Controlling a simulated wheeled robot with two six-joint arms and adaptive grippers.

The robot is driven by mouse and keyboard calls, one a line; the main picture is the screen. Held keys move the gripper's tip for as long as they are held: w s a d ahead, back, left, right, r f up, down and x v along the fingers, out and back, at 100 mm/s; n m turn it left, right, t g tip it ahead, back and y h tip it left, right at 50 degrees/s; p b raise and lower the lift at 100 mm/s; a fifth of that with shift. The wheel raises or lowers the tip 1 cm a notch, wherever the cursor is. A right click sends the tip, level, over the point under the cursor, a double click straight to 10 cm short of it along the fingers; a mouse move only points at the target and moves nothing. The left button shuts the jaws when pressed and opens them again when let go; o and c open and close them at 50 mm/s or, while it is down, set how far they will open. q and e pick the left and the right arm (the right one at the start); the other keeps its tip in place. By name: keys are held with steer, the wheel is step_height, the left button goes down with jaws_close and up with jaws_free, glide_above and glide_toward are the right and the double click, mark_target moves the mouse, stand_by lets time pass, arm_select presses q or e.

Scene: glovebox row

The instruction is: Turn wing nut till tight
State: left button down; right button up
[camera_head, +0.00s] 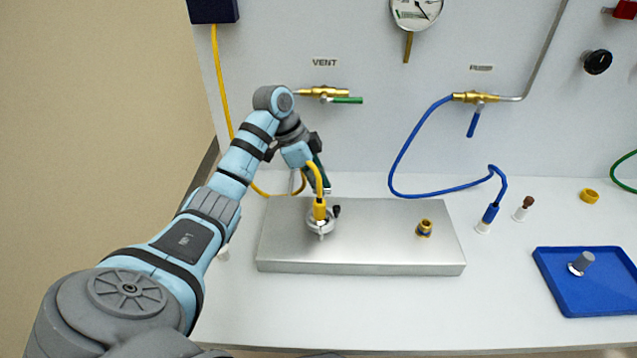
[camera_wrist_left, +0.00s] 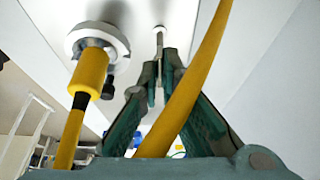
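The clamp ring (camera_head: 321,221) holds a yellow hose fitting (camera_head: 319,207) upright on the steel block. A small dark knob, likely the wing nut (camera_head: 337,211), sits at the ring's right side. In the left wrist view the ring (camera_wrist_left: 97,42), yellow fitting (camera_wrist_left: 90,72) and dark knob (camera_wrist_left: 108,90) are left of the fingers. My left gripper (camera_head: 323,186) is just above and behind the fitting, apart from the knob. Its fingertips (camera_wrist_left: 161,70) are close together with a narrow gap. A thin grey stem (camera_wrist_left: 159,45) shows between them; contact is unclear. My right gripper is out of view.
The steel block (camera_head: 370,253) also bears a brass fitting (camera_head: 424,228). A yellow hose (camera_wrist_left: 185,90) crosses before the left fingers. A blue hose (camera_head: 396,165), stoppers and a blue tray (camera_head: 560,295) lie to the right. The back panel (camera_head: 350,140) stands close behind.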

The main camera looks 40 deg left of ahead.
arm_select(q)
steer(key=shift+r, duration=0.1)
steer(key=shift+r+m+g+h+p, duration=0.1)
steer(key=shift+m+g+h+p, duration=0.2)
steer(key=shift+m+p, duration=0.85)
steer(key=shift+w+m, duration=0.1)
steer(key=shift+m, duration=0.25)
steer(key=shift+w+m+g+p, duration=0.1)
steer(key=shift+m+g+p, duration=0.2)
steer(key=shift+m+g, duration=0.35)
steer(key=shift+w+f+m+b, duration=0.1)
steer(key=shift+f+m+b, duration=0.2)
steer(key=shift+m, duration=0.65)
steer(key=shift+a+r+m+g+b, duration=0.15)
steer(key=shift+m+g+b, duration=0.5)
steer(key=shift+m+b, duration=0.8)
steer(key=c, duration=1.8)
jaws_free()
